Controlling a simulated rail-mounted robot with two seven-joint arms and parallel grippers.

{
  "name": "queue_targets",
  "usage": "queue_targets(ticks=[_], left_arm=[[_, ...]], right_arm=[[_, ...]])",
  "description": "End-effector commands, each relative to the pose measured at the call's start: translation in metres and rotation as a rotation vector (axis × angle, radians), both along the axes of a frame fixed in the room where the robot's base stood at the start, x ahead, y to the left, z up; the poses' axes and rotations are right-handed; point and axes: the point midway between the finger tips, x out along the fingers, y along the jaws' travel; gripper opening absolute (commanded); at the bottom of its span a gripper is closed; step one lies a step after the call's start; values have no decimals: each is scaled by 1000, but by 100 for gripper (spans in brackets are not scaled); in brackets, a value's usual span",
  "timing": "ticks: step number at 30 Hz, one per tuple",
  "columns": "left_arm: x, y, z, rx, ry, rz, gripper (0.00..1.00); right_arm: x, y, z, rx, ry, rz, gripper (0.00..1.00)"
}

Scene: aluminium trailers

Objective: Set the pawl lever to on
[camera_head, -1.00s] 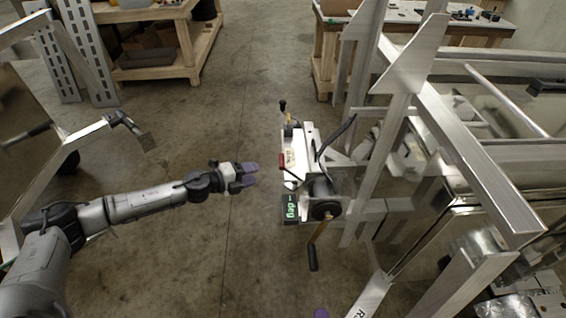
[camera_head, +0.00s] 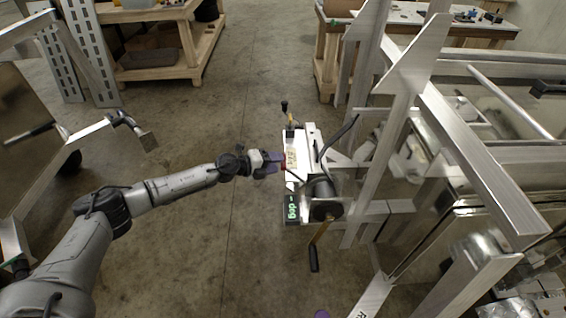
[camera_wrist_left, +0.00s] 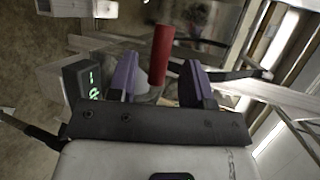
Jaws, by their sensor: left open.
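The pawl lever, a short lever with a red grip (camera_head: 285,167), stands on the left side of the winch (camera_head: 322,190). In the left wrist view the red grip (camera_wrist_left: 160,55) shows large, upright, in the gap between my finger pads. My left gripper (camera_head: 272,163) is open, its purple fingers (camera_wrist_left: 160,82) on either side of the grip and not closed on it. In the head view the fingers partly cover the lever. A purple tip at the bottom edge (camera_head: 321,314) looks like part of my right gripper; the rest is out of frame.
A black box with a green readout (camera_head: 292,207) sits close to the left finger. A crank handle (camera_head: 314,258) hangs below the winch. Trailer frame bars (camera_head: 385,170) stand to the right.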

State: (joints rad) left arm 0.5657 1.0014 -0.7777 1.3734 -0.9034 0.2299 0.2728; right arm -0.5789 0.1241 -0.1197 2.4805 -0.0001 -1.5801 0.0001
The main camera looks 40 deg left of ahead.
Motion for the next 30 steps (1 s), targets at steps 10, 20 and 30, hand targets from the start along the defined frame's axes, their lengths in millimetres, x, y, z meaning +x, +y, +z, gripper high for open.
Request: queue_targets(ticks=[10, 20, 30], left_arm=[[28, -13, -9, -2, -1, 0, 46], [30, -14, -10, 0, 0, 0, 46], [30, -14, -10, 0, 0, 0, 20]], right_arm=[[0, 2, -7, 8, 1, -5, 60], [0, 3, -7, 9, 1, -5, 60], [-1, 0, -8, 1, 2, 0, 60]])
